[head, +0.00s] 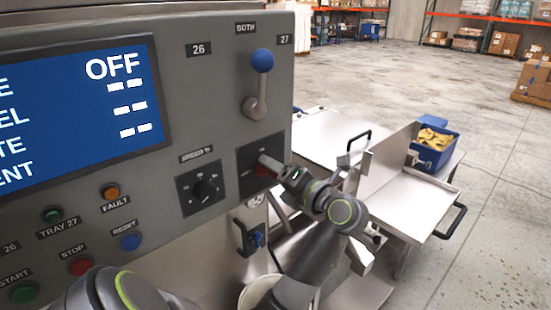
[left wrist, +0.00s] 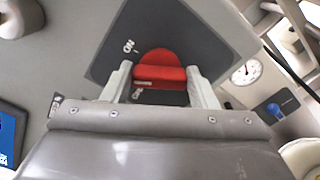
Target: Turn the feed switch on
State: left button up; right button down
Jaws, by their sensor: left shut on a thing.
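The feed switch is a red rotary knob (left wrist: 160,62) on a dark square plate (left wrist: 185,38), between the two pale fingers of my left gripper (left wrist: 160,82) in the left wrist view. The fingers are shut on it, one on each side. White lettering on the plate reads ON at one side; a second label is partly hidden by the knob and fingers. In the head view my left gripper (head: 270,164) reaches the plate (head: 247,160) from the right, and only a little of the knob shows. The blue screen (head: 90,105) reads OFF. My right gripper is not in view.
A blue-ball lever (head: 260,75) stands above the plate. A speed dial (head: 204,190) is to its left, with several push buttons lower left. Metal trays (head: 408,200) and a blue bin (head: 433,155) stand to the right. Open concrete floor lies behind.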

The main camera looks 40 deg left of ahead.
pick_arm(q)
jog(key=shift+m+p, duration=3.2)
jog(key=shift+p, duration=0.35)
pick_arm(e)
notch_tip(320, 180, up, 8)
pick_arm(q)
jog(key=shift+f, duration=0.1)
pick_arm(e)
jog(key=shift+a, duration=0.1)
pick_arm(q)
jog(key=o, duration=1)
jog(key=shift+d, duration=0.15)
